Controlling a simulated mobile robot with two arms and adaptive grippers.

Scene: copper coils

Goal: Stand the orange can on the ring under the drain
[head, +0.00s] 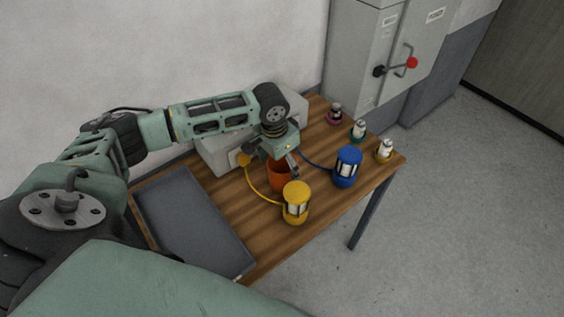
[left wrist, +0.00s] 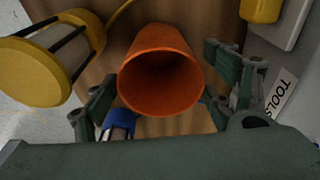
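The orange can (head: 280,177) stands on the wooden table, in front of a pale box (head: 214,158). The left wrist view looks into its open top, and the can (left wrist: 160,75) lies between the two fingers there. My left gripper (head: 284,163) is over the can from above, with fingers apart and a visible gap beside the can. A yellow part (head: 243,160) sits at the pale box's front; I cannot tell whether it is the drain. I cannot make out the ring. My right gripper is not in view.
A yellow lantern-like canister (head: 296,203) and a blue one (head: 347,167) stand close to the can, with hoses. A grey tray (head: 190,225) fills the table's left. Several small bottles, one in a green ring (head: 358,130), line the far right. A grey cabinet (head: 372,45) stands behind.

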